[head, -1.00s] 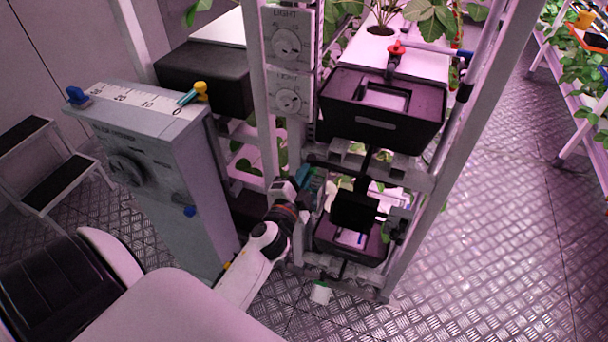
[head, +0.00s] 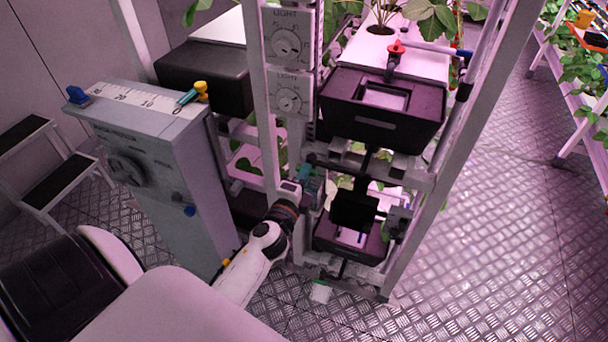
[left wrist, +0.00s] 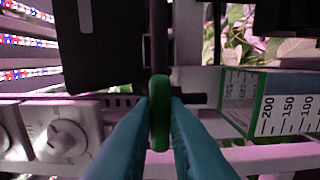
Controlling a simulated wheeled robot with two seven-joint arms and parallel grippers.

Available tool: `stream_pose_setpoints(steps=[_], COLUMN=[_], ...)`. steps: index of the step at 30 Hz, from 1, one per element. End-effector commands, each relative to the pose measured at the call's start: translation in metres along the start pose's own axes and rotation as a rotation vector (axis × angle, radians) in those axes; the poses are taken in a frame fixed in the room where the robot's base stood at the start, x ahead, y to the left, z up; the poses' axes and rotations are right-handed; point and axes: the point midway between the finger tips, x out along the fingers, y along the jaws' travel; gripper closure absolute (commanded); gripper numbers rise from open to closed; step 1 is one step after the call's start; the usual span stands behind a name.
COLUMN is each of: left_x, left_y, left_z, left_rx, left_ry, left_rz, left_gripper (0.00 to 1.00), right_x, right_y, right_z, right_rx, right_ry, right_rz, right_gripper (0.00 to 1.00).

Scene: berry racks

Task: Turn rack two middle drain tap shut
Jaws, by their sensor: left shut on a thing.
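In the left wrist view, a green tap handle (left wrist: 159,115) stands upright in the picture between my teal fingertips, in line with a dark pipe (left wrist: 160,45) above it. A short dark stub (left wrist: 196,99) points right behind it. My left gripper (left wrist: 160,104) is shut on the green handle. In the head view, my left gripper (head: 314,187) is at the rack's lower level, beside a black box (head: 353,210). The green handle is hidden there. My right gripper is not in view.
A red-handled tap (head: 396,47) stands above the upper dark tank (head: 365,135). Light dials (head: 287,45) sit on the rack post. A grey console (head: 150,150) stands left of the rack. A scale with numbers (left wrist: 285,112) is right of the handle. Metal floor (head: 480,230) is clear at right.

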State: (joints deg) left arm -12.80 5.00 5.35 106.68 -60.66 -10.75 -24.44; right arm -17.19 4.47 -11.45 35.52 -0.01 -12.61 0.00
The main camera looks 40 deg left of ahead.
Motion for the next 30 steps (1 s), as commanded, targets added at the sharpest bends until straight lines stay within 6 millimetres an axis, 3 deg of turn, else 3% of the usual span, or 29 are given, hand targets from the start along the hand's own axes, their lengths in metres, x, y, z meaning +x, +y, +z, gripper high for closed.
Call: stream_pose_setpoints(steps=[8,9,12,23,30], left_x=[-0.001,-0.001,0.000,-0.005,-0.045], left_y=[-0.002,-0.002,-0.001,-0.001,-0.004], left_z=[0.000,0.000,0.000,0.000,0.000], left_rx=[0.005,0.005,0.004,0.001,0.001], left_ry=[0.000,0.000,0.000,-0.001,-0.001], left_rz=[-0.003,-0.003,-0.002,-0.001,-0.004], left_gripper=[1.00,0.82,0.66,0.65,0.65], right_x=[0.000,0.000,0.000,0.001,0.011], right_y=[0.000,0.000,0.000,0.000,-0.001], right_z=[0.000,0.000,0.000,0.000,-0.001], right_rx=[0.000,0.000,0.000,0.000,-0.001], right_ry=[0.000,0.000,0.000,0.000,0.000], right_rz=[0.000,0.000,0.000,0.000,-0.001], right_gripper=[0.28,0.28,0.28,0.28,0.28])
